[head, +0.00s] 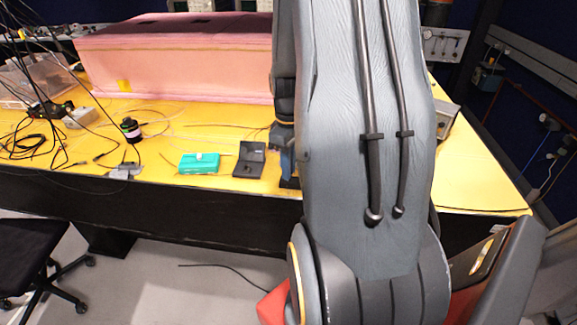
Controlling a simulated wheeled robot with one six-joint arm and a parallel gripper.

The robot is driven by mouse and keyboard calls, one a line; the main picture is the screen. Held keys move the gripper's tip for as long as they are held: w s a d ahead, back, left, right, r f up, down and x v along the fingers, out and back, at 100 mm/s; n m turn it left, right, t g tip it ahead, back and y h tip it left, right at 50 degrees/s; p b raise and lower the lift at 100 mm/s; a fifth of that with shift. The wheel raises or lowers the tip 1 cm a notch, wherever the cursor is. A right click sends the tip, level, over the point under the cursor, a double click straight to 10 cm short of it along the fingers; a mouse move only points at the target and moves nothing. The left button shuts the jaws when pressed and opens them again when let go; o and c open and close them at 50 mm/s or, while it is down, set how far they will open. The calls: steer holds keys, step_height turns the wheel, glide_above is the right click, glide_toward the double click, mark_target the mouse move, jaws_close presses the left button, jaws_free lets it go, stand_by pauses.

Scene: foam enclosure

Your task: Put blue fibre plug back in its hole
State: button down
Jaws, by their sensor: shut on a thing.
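My gripper (286,158) shows only in part at the left edge of my arm, low over the front of the yellow table (215,135). It is shut on a small blue thing, which I take to be the blue fibre plug; its shape and the fingertips are mostly hidden by my arm. The pink foam enclosure (180,68) stands at the back of the table, its right part behind my arm. I cannot make out the plug's hole in this view.
A teal box (199,163) and an open black case (249,159) lie left of my gripper. A black chair (35,255) stands at the front left.

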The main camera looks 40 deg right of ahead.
steer(key=shift+f, duration=0.4)
steer(key=c, duration=1.6)
jaws_free()
steer(key=shift+c, duration=0.2)
steer(key=shift+r+b, duration=1.15)
steer(key=shift+r, duration=2.75)
steer(key=s+a+f+m+b, duration=0.1)
steer(key=a+f+m+b, duration=0.1)
steer(key=a, duration=1)
steer(key=s+a+f+m+t+b, duration=0.1)
steer(key=a+f, duration=0.3)
steer(key=a, duration=0.8)
steer(key=shift+s+a+m+b, duration=0.15)
steer(key=shift+a+m+b, duration=0.1)
steer(key=shift+m+b, duration=0.4)
